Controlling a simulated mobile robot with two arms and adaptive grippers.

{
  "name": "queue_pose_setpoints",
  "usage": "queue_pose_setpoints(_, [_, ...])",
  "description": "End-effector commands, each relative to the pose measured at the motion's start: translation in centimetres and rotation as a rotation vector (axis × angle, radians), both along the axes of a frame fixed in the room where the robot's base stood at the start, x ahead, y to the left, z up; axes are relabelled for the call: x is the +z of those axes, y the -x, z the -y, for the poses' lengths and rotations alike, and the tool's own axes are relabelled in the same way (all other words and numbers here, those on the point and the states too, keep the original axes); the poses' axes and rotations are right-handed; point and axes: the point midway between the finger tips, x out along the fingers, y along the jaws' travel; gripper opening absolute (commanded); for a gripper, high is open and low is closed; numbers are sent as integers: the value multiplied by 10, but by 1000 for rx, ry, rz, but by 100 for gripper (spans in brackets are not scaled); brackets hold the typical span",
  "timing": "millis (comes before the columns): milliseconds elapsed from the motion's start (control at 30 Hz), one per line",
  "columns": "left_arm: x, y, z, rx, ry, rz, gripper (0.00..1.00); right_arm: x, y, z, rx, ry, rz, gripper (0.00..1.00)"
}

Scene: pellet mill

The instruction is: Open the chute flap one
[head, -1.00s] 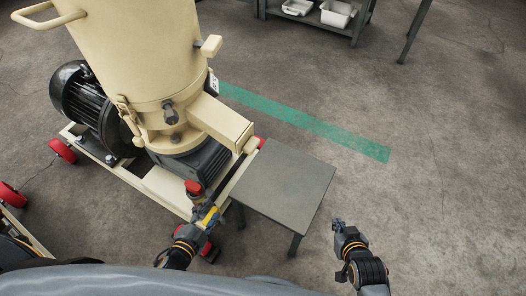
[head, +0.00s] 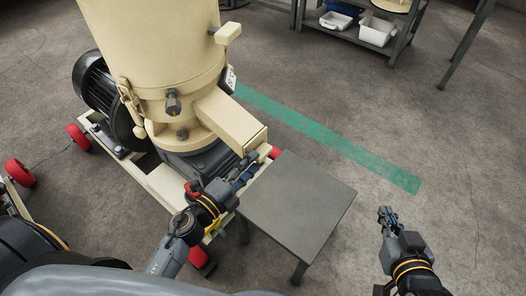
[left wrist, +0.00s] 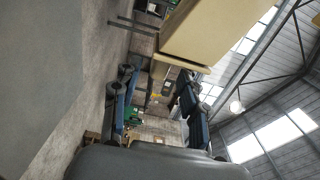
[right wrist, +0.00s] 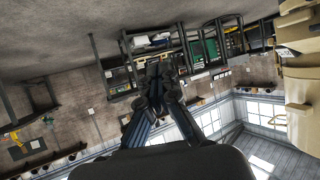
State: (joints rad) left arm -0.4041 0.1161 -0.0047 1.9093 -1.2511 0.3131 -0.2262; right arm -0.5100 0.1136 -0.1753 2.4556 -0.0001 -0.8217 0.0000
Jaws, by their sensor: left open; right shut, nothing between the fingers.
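The cream pellet mill has a boxy discharge chute (head: 228,118) that slopes down to the right in the head view. Its outer end, where a flap (head: 256,141) appears to sit, is seen edge-on and looks closed. The chute is also large at the top of the left wrist view (left wrist: 205,35). My left gripper (head: 246,164) is open and empty, just below the chute's end; its spread fingers also show in the left wrist view (left wrist: 158,100). I cannot tell whether it touches the flap. My right gripper (head: 386,214) is shut and empty, right of the small table.
A small grey table (head: 298,205) stands just below and right of the chute end. A red button (head: 193,190) is beside my left forearm. A black motor (head: 95,82) sits on the mill's base. Shelves with white bins (head: 376,31) stand at the back. The floor at right is clear.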

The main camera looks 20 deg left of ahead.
Motion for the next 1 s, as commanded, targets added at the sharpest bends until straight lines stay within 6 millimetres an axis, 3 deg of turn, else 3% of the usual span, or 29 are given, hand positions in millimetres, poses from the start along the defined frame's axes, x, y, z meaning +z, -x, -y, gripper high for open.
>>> queue_pose_setpoints(100, [1,-23,8,0,-1,3,43,-4,4,2,-2,7,-30,0])
queue_pose_setpoints(300, [0,-45,16,0,1,1,43,-9,7,3,-4,12,-57,0])
queue_pose_setpoints(700, [0,-52,19,1,2,-2,43,-11,8,4,-5,16,-69,0])
queue_pose_setpoints(900, [0,-52,19,0,1,-1,3,-11,8,4,-6,16,-67,0])
queue_pose_setpoints(1000, [0,-51,19,0,1,-1,0,-11,8,4,-6,15,-66,0])
